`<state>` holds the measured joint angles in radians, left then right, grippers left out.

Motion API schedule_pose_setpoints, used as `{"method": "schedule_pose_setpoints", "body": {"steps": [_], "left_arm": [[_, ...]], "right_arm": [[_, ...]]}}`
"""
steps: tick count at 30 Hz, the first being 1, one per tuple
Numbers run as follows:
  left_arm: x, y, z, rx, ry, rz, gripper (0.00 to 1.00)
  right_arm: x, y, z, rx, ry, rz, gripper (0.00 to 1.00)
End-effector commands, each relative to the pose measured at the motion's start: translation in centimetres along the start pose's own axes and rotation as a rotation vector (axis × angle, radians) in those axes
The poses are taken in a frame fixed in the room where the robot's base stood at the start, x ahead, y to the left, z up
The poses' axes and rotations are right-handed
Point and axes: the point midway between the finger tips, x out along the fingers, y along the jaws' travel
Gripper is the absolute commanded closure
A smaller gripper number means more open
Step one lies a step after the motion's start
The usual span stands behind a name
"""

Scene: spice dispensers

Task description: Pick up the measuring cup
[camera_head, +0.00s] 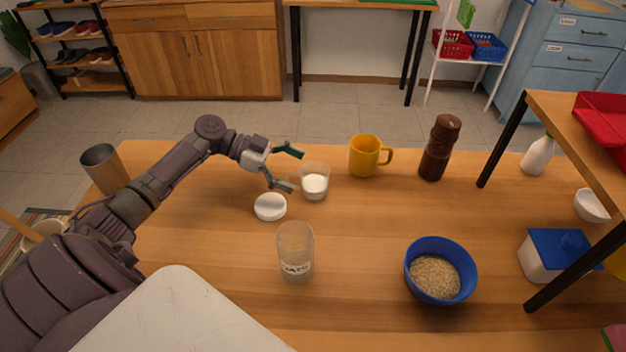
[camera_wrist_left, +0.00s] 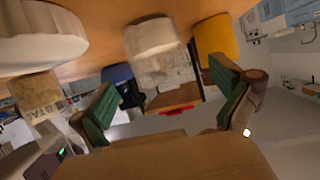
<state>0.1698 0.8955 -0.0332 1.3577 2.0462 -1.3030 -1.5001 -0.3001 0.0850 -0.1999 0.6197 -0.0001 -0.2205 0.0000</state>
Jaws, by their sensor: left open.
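The measuring cup (camera_head: 314,182) is a small clear cup with white contents, upright on the wooden table. The left wrist view shows the cup (camera_wrist_left: 154,45) ahead, between and beyond the open green-padded fingers (camera_wrist_left: 160,78). Whether the fingers touch the handle cannot be told. My right gripper is not in view.
A yellow mug (camera_head: 364,157) and a brown grinder (camera_head: 438,150) stand right of the cup. A blue bowl (camera_head: 440,252) holds oats. The table centre-right is clear.

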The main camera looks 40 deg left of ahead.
Motion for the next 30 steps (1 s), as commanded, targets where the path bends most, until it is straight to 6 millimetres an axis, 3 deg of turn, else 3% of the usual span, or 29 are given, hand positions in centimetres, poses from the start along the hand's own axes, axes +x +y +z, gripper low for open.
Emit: {"method": "schedule_pose_setpoints", "body": {"steps": [9, 18, 30], "left_arm": [[4.2, 0.0, 0.0, -0.001, 0.001, 0.001, 0.00], [4.7, 0.1, 0.2, -0.001, 0.000, 0.001, 0.02], [4.7, 0.1, 0.2, -0.001, 0.000, 0.001, 0.68]], "right_arm": [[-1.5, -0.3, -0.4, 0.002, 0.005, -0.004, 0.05], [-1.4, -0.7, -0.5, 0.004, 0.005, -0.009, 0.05], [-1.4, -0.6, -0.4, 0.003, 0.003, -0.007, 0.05]]}}
